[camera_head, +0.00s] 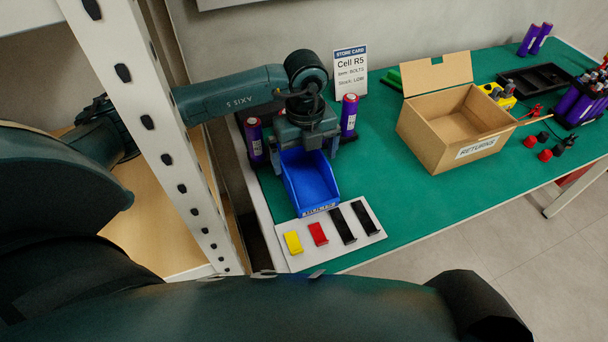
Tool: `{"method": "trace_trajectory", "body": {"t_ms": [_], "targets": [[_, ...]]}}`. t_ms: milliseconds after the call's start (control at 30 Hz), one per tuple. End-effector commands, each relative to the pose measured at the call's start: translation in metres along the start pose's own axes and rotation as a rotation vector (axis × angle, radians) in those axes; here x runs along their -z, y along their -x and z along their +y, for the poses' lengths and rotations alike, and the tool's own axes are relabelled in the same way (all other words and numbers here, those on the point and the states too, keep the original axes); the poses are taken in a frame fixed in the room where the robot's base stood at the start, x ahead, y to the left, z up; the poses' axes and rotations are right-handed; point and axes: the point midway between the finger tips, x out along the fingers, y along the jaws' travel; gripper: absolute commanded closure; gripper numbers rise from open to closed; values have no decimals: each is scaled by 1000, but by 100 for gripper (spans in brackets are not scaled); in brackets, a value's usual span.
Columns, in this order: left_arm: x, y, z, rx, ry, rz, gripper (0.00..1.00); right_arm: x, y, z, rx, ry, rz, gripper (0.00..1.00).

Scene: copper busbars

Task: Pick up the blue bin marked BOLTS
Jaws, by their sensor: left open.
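A blue bin (312,186) stands on the green bench mat, just behind a white plate. A small label is on its front edge, too small to read. My left gripper (305,152) is open and points down over the back end of the bin, with its fingers spread towards the bin's two sides. The gripper hides the back of the bin, and I cannot tell whether the fingers touch it. My right gripper does not show.
Purple cells (254,140) (349,115) stand on both sides of the gripper. A white plate (370,240) holds yellow, red and black pieces. A RETURNS carton (425,140) stands to the right, beyond bare mat. A perforated upright (165,140) stands left.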

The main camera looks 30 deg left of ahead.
Motion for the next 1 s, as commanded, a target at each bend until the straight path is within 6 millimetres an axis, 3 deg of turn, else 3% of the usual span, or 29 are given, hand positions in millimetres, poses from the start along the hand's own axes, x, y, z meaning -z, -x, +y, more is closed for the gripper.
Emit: {"method": "trace_trajectory", "body": {"t_ms": [367, 667, 1000], "targets": [[-4, -47, 0, 0, 1, 2, 0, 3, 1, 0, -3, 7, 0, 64], [-5, -52, 0, 1, 0, 1, 0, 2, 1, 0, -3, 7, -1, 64], [-5, -52, 0, 1, 0, 1, 27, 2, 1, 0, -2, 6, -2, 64]]}}
